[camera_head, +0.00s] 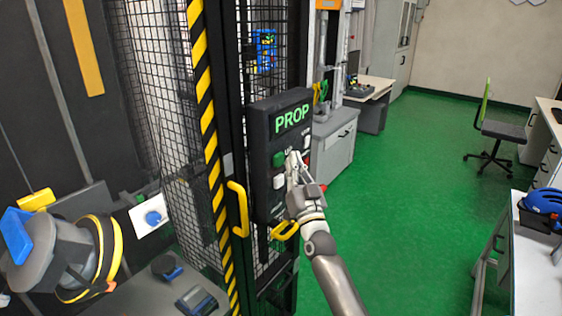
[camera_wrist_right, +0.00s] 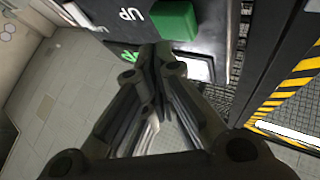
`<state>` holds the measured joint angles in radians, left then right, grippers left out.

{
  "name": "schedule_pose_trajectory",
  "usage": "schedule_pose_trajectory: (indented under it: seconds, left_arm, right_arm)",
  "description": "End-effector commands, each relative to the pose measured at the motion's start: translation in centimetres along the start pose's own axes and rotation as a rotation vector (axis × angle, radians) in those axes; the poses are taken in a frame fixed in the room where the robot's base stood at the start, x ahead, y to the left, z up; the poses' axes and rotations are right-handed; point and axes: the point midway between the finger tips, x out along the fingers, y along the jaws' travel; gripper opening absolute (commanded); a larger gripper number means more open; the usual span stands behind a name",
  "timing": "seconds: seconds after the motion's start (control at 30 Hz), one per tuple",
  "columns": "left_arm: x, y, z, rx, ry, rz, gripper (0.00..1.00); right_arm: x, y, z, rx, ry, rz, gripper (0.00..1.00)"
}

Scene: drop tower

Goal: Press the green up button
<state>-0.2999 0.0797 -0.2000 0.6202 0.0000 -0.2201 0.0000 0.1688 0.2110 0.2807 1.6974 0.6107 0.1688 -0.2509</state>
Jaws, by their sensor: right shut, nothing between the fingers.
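A dark control panel (camera_head: 262,150) with a lit "PROP" sign is fixed to the cage front. The green up button (camera_head: 279,159) sits on its left side, just left of my right gripper. In the right wrist view the green button (camera_wrist_right: 176,20) is a raised block beside the "UP" label (camera_wrist_right: 130,14). A white button (camera_wrist_right: 190,66) lies below it. My right gripper (camera_head: 293,158) is shut and empty, in front of the panel. In the right wrist view its fingertips (camera_wrist_right: 163,52) appear just below the green button; contact cannot be told. My left gripper is not in view.
A yellow handle (camera_head: 238,208) and a black-and-yellow striped post (camera_head: 208,130) stand left of the panel. A second yellow handle (camera_head: 285,231) is below it. Mesh cage lies behind. Green floor (camera_head: 420,180) is open to the right.

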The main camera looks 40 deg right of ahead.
Motion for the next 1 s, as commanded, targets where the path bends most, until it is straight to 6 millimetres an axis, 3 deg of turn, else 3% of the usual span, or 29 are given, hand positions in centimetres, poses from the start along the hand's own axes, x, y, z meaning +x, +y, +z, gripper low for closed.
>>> schedule_pose_trajectory:
  seconds: [1.0]
  left_arm:
    - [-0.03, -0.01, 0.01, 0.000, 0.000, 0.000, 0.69]
  right_arm:
    - [0.61, -0.45, 0.42, 0.000, 0.000, 0.000, 0.00]
